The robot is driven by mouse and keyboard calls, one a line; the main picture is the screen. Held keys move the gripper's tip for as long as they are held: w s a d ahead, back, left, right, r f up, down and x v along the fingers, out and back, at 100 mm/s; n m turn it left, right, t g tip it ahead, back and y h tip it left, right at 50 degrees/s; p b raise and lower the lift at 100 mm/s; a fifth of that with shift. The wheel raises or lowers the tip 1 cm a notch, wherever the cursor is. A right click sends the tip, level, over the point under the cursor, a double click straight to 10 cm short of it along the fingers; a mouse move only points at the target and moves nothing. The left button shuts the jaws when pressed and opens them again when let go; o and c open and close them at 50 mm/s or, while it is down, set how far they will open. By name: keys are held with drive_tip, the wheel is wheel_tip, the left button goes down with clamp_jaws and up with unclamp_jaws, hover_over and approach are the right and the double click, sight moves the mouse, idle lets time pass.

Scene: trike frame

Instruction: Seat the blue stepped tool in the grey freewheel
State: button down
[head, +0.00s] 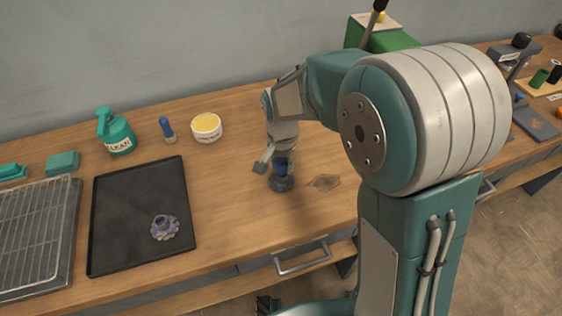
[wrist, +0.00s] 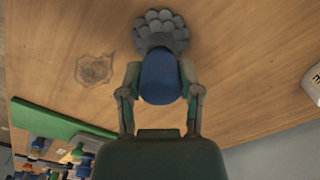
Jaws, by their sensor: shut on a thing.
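The blue stepped tool (wrist: 160,76) is between the fingers of my gripper (wrist: 160,84), which is shut on it. In the head view, my gripper (head: 277,160) points down over the bench, and the blue tool (head: 283,167) shows below it, partly hidden by the fingers.
A black tray (head: 108,238) at left holds a bluish-grey toothed part (head: 164,227). Behind stand a teal pump bottle (head: 116,133), a blue-handled item (head: 167,129) and a yellow-topped tub (head: 206,127). A wire rack (head: 36,229) is far left.

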sight(281, 161)
drive_tip(key=shift+f, duration=0.4)
drive_tip(key=shift+c, duration=1)
unclamp_jaws()
wheel_tip(281, 161, up, 12)
drive_tip(key=shift+f, duration=0.1)
drive_tip(key=s+d+r+n+t, duration=0.2)
drive_tip(key=s+d, duration=0.4)
drive_tip(key=s, duration=0.3)
drive_tip(key=s+d+r+n+t, duration=0.3)
drive_tip(key=s+d, duration=0.3)
drive_tip(key=s, duration=0.4)
drive_tip(key=shift+d+r+n+t, duration=0.3)
drive_tip(key=shift+r+n, duration=0.1)
